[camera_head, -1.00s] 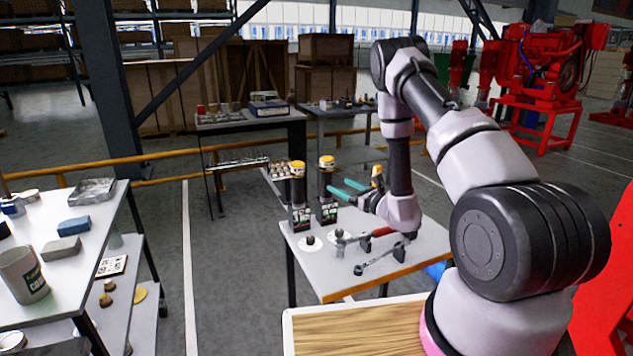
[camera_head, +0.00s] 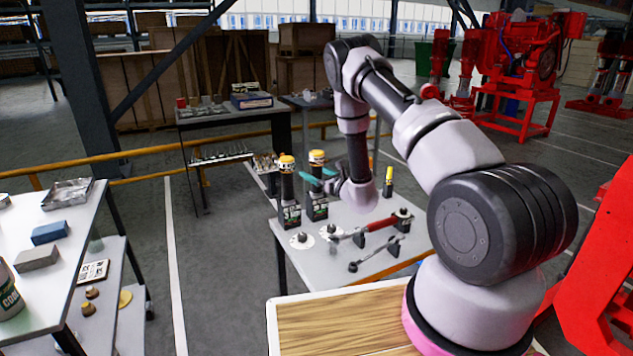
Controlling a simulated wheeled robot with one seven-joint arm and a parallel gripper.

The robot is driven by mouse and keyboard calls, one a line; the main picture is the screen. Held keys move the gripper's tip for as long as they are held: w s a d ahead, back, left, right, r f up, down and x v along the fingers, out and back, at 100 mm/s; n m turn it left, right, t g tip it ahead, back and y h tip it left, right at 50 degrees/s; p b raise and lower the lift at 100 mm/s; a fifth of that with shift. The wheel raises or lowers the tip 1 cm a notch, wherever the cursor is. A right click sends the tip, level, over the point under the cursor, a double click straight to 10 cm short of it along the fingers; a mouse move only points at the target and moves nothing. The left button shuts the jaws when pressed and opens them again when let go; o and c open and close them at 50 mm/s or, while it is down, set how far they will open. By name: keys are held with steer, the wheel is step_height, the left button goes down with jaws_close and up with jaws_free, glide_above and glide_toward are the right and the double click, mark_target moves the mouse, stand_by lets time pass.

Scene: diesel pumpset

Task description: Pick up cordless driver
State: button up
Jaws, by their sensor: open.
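Two upright black tools with yellow tops and boxy labelled bases, which look like cordless drivers, stand side by side at the far left of the small grey table (camera_head: 345,262). One is the left driver (camera_head: 287,188), the other the right driver (camera_head: 317,205). My gripper (camera_head: 307,176) has teal fingers pointing left, spread apart and holding nothing. In the picture they overlap the right driver's upper body, below its yellow top. I cannot tell whether they touch it or straddle it. My gripper's palm is just right of that driver.
A red-handled tool (camera_head: 380,224), a dark wrench-like tool (camera_head: 375,254) and round pale discs (camera_head: 302,241) lie nearer on the same table. A yellow-and-black item (camera_head: 388,182) stands to the right. A wooden-topped surface (camera_head: 335,325) is in front. A cluttered white table (camera_head: 75,245) is at left.

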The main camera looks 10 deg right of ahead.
steer(key=shift+x, duration=1)
jaws_close()
stand_by(0.7)
